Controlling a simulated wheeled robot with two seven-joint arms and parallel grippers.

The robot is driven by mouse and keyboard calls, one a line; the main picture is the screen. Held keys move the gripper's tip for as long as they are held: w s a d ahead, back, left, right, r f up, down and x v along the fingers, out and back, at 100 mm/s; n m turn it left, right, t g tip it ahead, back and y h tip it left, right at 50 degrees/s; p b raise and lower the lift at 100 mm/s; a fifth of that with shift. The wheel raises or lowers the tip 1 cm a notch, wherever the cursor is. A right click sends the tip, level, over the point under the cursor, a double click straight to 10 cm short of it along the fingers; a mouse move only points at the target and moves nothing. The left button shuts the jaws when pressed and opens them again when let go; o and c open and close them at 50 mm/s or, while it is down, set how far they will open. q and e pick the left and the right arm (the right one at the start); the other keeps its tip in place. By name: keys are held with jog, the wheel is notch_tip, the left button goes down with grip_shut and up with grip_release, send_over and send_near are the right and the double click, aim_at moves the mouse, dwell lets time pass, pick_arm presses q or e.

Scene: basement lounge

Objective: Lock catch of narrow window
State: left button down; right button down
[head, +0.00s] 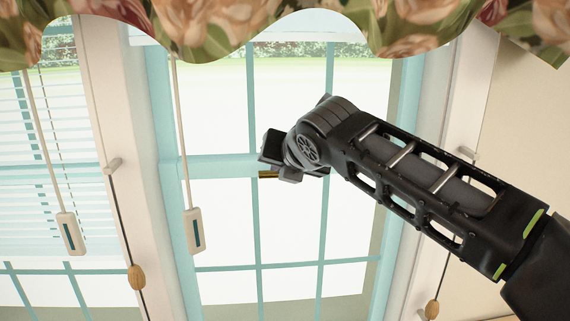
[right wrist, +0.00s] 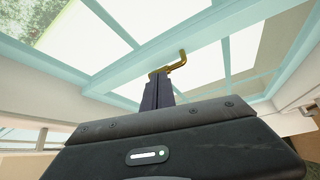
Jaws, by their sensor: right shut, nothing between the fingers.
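The narrow window (head: 220,168) has a teal frame with a horizontal middle rail and stands in front of me in the head view. A small brass catch (head: 267,174) shows at the middle rail, just below my right gripper (head: 275,158). In the right wrist view the catch (right wrist: 174,64) has a bent lever that points to the right and up. My right gripper's fingers (right wrist: 157,88) are shut and empty, with their tips right at the catch's base. I cannot tell whether they touch it. My left gripper is out of view.
A floral valance (head: 300,25) hangs across the top. Two cords with pale pulls (head: 193,231) hang left of the catch. Blinds (head: 55,120) cover the window at the far left. A white post (head: 110,150) stands between the windows.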

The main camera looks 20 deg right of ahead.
pick_arm(q)
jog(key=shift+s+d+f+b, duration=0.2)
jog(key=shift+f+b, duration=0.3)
jog(key=shift+b, duration=0.4)
pick_arm(e)
jog(key=a+v, duration=0.2)
jog(key=v, duration=0.8)
jog(key=shift+s+r, duration=0.15)
jog(key=shift+r, duration=0.25)
jog(key=shift+s+d, duration=0.1)
